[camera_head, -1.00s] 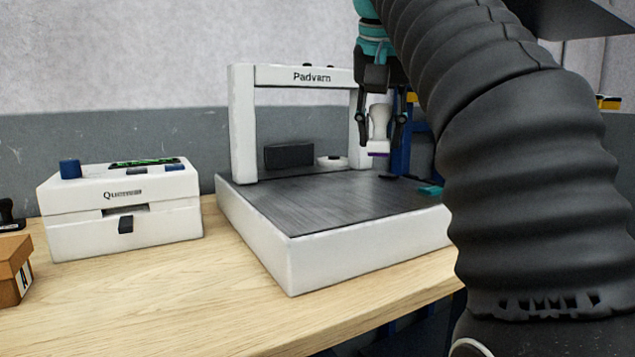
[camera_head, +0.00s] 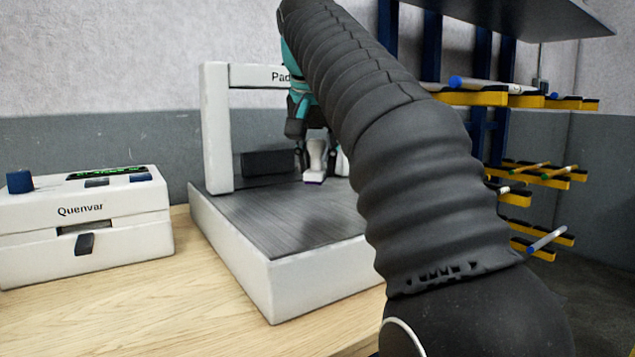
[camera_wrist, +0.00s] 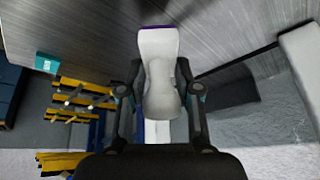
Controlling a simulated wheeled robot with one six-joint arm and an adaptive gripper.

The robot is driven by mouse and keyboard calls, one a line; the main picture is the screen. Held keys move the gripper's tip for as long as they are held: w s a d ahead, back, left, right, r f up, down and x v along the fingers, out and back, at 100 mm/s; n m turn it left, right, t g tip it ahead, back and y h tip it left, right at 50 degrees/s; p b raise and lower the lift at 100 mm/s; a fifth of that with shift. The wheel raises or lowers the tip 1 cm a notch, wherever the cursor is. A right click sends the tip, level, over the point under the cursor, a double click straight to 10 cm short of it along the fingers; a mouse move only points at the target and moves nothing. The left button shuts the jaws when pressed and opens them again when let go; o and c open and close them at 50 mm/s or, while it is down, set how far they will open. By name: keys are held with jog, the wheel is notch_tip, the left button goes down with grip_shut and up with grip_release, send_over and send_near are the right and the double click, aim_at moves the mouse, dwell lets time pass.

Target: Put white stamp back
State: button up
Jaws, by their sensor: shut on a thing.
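The white stamp (camera_head: 316,158) has a waisted handle and a purple edge at its lower end. My gripper (camera_head: 318,150) is shut on it and holds it upright above the dark bed of the white Padvarn machine (camera_head: 255,210). In the wrist view the stamp (camera_wrist: 160,75) sits between both fingers of my gripper (camera_wrist: 160,95), its purple-edged end pointing away from the palm. My arm hides the right part of the machine in the head view.
A white Quenvar box (camera_head: 85,225) stands left on the wooden table (camera_head: 150,290). A blue rack with yellow arms (camera_head: 475,97) holding rods stands at the right. A teal block (camera_wrist: 46,63) shows in the wrist view. Bare table lies in front.

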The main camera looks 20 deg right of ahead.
aim_at(318, 170)
jog(key=shift+s+f, duration=0.15)
jog(key=shift+f, duration=0.15)
jog(key=shift+f+b, duration=0.3)
jog(key=shift+f, duration=1.3)
jog(key=shift+f, duration=0.2)
jog(key=o, duration=0.9)
jog(key=shift+r, duration=0.1)
